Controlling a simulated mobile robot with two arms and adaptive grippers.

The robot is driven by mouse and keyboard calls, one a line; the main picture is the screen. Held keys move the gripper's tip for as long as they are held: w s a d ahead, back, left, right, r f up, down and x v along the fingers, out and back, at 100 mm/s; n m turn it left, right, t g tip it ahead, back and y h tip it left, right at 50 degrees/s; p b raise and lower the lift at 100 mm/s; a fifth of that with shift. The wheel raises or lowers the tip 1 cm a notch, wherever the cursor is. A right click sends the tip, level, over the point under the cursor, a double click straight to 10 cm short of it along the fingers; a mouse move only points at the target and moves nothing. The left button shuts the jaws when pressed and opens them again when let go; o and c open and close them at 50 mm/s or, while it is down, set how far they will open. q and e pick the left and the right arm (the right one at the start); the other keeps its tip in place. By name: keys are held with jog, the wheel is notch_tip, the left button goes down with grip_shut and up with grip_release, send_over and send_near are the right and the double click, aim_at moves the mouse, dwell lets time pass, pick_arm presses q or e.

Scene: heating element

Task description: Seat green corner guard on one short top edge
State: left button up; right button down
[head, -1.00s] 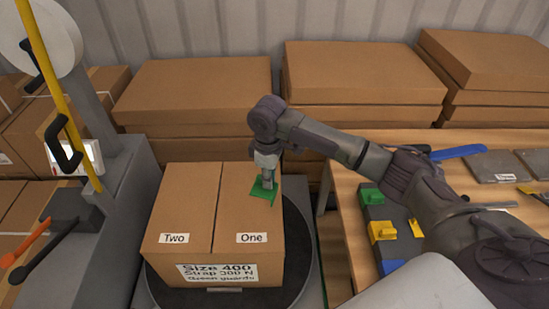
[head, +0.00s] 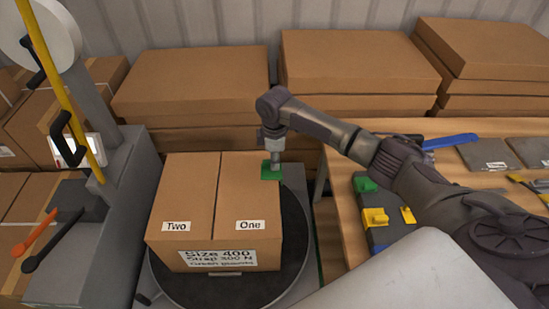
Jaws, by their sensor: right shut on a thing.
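The cardboard box (head: 185,200) stands on a dark round turntable (head: 296,210). Its top carries the labels "Two" and "One", and its front label reads "Size 400", "Strap 300 N" and a blurred line about green guards. My right gripper (head: 273,161) points down at the box's far right top corner and is shut on the green corner guard (head: 270,173). The guard is at the right end of the top, by the right edge. I cannot tell whether it touches the box. My left gripper is not in view.
A wooden table (head: 345,222) on the right holds a dark tray with green, yellow and blue guards (head: 374,217), grey plates (head: 483,154) and a blue tool (head: 450,141). A strapping machine with a yellow strap (head: 60,90) stands left. Stacked cartons (head: 190,90) fill the back.

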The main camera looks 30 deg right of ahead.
aim_at(275, 184)
jog(key=shift+f, duration=0.9)
jog(key=shift+f+b, duration=1.65)
jog(key=shift+f, duration=1.55)
jog(key=shift+f, duration=0.1)
jog(key=c, duration=1.1)
grip_release()
jog(key=shift+o, duration=0.2)
